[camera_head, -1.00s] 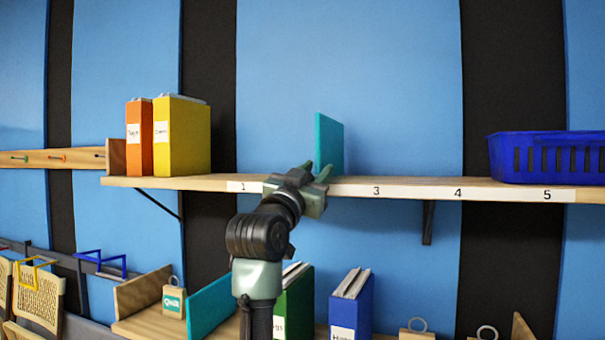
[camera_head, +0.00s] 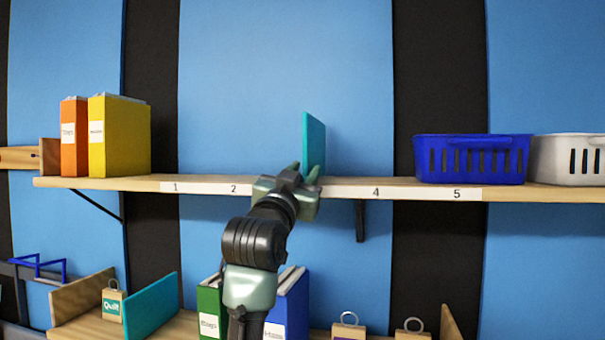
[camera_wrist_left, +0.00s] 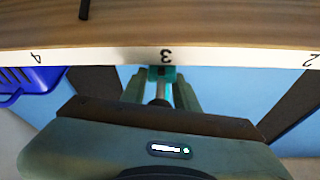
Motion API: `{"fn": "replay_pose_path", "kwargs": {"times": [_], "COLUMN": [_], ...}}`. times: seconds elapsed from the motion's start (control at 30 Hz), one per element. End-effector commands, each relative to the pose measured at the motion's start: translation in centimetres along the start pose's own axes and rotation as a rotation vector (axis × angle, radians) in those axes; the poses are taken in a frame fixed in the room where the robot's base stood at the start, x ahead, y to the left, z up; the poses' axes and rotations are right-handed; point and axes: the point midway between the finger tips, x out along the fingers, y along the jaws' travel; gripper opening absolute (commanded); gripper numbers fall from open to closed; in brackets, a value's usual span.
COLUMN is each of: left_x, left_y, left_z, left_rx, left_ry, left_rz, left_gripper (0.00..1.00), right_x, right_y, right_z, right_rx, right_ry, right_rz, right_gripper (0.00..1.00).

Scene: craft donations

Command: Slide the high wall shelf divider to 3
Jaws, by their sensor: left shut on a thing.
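The teal divider (camera_head: 314,145) stands upright on the high wall shelf (camera_head: 390,186), above the spot between labels 2 and 4. My left gripper (camera_head: 303,175) is at the shelf's front edge, shut on the divider's lower front part, and hides label 3 in the head view. In the left wrist view the label 3 (camera_wrist_left: 166,55) on the shelf edge is right in line with the gripper (camera_wrist_left: 160,88), and a small teal part of the divider (camera_wrist_left: 161,73) shows between the fingers. My right gripper is not in view.
Orange (camera_head: 74,137) and yellow (camera_head: 120,137) binders stand at the shelf's left. A blue basket (camera_head: 472,160) and a white basket (camera_head: 570,160) stand at the right. The shelf is clear on both sides of the divider. A lower shelf holds binders and another teal divider (camera_head: 152,304).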

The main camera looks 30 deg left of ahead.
Motion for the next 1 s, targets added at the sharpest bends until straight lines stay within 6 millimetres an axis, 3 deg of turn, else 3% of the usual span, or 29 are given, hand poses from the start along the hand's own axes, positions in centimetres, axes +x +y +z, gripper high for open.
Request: {"fn": "replay_pose_path", "kwargs": {"times": [0.07,0.1,0.17,0.53,1.0], "left_x": [0.0,0.0,0.0,-0.5,-7.3], "left_y": [-0.1,-0.1,-0.1,-0.1,0.0], "left_z": [0.1,0.1,0.1,0.2,0.3], "left_rx": [0.001,0.001,0.000,0.000,0.001], "left_ry": [-0.003,-0.003,-0.003,0.000,0.000], "left_rz": [-0.002,-0.002,-0.002,-0.002,-0.003], "left_gripper": [0.00,0.33,0.46,0.46,0.46], "right_x": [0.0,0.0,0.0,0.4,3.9], "right_y": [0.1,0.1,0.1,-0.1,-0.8], "right_z": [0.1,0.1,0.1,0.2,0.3], "right_rx": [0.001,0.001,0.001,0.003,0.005], "right_ry": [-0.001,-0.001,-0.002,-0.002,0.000], "right_rz": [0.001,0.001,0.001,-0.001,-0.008], "right_gripper": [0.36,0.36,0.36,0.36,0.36]}}
